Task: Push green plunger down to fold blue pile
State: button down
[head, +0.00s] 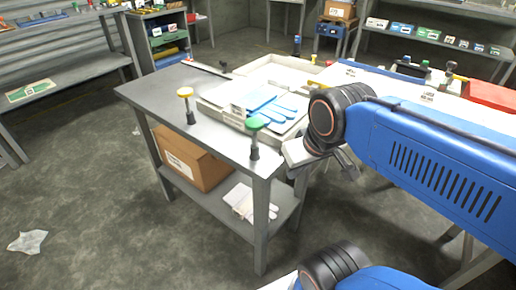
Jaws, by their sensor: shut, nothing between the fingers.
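A green plunger (255,124) stands upright near the front right corner of the grey table (150,93), its cap raised on a dark stem. A blue pile (276,104), shaped like gloves, lies on a pale tray (207,100) just behind the green plunger.
A cardboard box (190,160) and pale papers or gloves (243,202) are on the lower shelf. A pale-topped bench (375,80) with tools stands behind my arm. The floor at left is mostly clear, with a crumpled sheet (27,242).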

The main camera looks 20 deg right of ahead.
aim_at(254, 124)
jog(key=k, duration=0.35)
jog(key=k+j, duration=0.15)
jog(key=j+z, duration=0.1)
jog(key=j, duration=0.45)
jog(key=k+j+z, duration=0.15)
jog(key=j, duration=0.45)
jog(key=j+z, duration=0.1)
jog(key=j, duration=0.45)
